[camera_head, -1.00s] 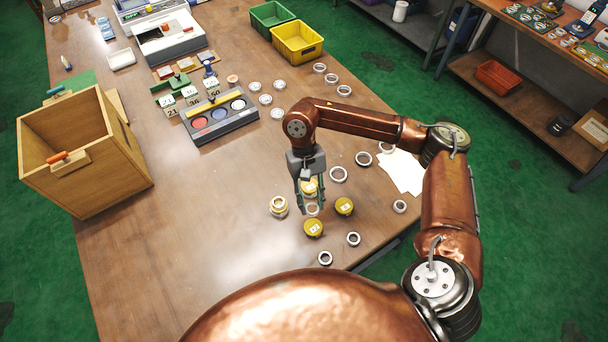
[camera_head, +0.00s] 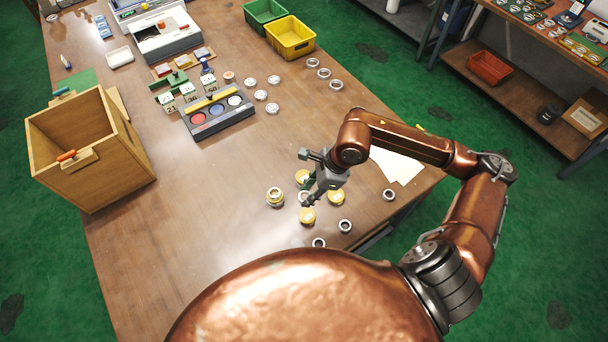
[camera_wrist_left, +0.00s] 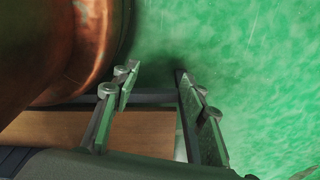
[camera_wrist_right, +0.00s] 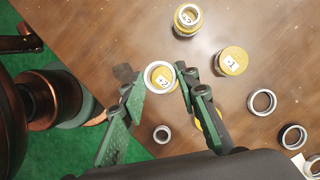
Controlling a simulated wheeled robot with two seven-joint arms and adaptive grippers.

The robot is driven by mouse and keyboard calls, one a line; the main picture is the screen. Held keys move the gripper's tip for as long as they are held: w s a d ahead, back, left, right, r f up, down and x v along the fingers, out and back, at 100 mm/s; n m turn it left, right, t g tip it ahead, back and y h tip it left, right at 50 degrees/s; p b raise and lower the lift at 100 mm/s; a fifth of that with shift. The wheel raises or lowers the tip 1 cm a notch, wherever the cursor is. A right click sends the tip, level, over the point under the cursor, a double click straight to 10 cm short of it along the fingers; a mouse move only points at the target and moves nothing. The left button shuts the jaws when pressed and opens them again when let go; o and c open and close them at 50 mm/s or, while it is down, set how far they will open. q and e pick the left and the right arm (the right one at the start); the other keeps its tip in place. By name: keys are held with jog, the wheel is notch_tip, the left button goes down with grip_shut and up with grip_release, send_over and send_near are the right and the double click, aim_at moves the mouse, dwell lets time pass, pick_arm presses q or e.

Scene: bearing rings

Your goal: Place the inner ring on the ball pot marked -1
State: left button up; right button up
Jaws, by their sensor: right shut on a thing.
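My right gripper (camera_head: 304,180) (camera_wrist_right: 158,80) is tilted over a cluster of yellow-lidded pots, its fingertips closed on the sides of a pale metal ring (camera_wrist_right: 147,78). A yellow pot marked 2 (camera_wrist_right: 162,82) shows through the ring in the right wrist view; whether they touch is unclear. The ball pot marked -1 (camera_wrist_right: 230,61) stands apart, up and right of the held ring. A pot with a ring on top (camera_wrist_right: 187,17) stands beyond it. Another yellow pot is partly hidden behind a finger. My left gripper (camera_wrist_left: 155,78) is open and empty, away from the table.
Loose rings (camera_wrist_right: 262,102) lie near the pots, others (camera_head: 319,72) toward the back. A wooden box (camera_head: 90,150) stands at left, a tray with coloured wells (camera_head: 218,118) in the middle, yellow (camera_head: 293,40) and green bins behind. The front-left table is clear.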

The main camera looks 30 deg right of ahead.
notch_tip(320, 180, up, 2)
jog(key=m+t, duration=0.1)
jog(key=m, duration=0.3)
jog(key=m+h+p, duration=0.1)
jog(key=p, duration=0.1)
send_over(302, 176)
jog(key=s, duration=0.2)
jog(key=shift+t, duration=0.3)
jog(key=f, duration=0.8)
jog(key=shift+d+f, duration=0.2)
jog(key=shift+d, duration=0.1)
jog(key=shift+w+d+f, duration=0.2)
jog(key=shift+w+f, duration=0.3)
jog(key=shift+f, duration=0.15)
notch_tip(302, 176, down, 2)
jog(key=shift+f+p, duration=0.15)
jog(key=shift+p, duration=0.15)
pick_arm(q)
jog(key=r, duration=0.1)
jog(key=s+r, duration=0.1)
jog(key=r, duration=0.1)
jog(key=shift+s, duration=0.15)
pick_arm(e)
jog(key=shift+f, duration=0.25)
pick_arm(q)
jog(key=shift+f, duration=0.15)
pick_arm(e)
jog(key=shift+f, duration=0.1)
jog(key=o, duration=1.1)
jog(key=shift+o, duration=0.2)
